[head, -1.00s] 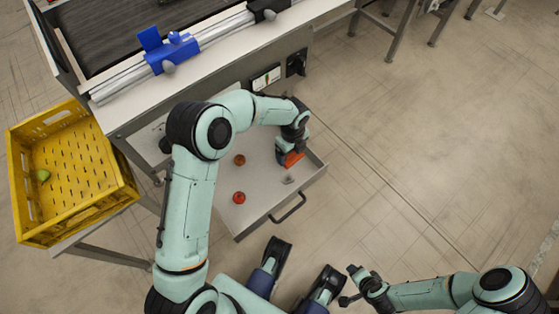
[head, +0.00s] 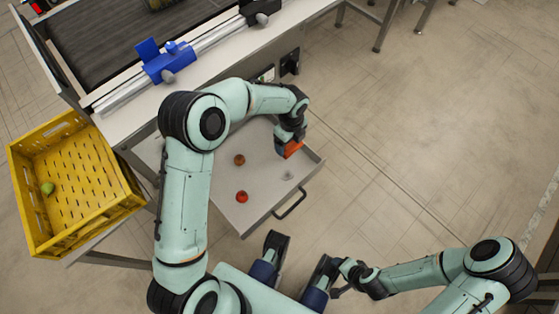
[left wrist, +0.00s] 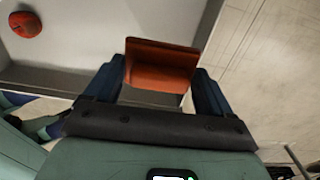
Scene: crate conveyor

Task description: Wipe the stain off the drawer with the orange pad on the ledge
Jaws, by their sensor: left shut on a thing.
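My left gripper (head: 287,141) is shut on the orange pad (head: 293,149) over the open drawer (head: 262,204), near its right side wall. In the left wrist view the pad (left wrist: 160,65) sits between the two fingers. A small greyish stain (head: 289,175) shows on the drawer floor, just below the pad in the picture and apart from it. I cannot tell how high the pad is above the floor. My right gripper (head: 343,284) is outside the drawer at the bottom; its finger opening is unclear.
A red round thing (head: 242,197) and a brown-orange one (head: 239,159) lie in the drawer. The drawer handle (head: 290,204) faces me. A yellow crate (head: 128,202) with a green fruit (head: 47,188) stands left. The conveyor (head: 110,40) is behind. Floor at right is clear.

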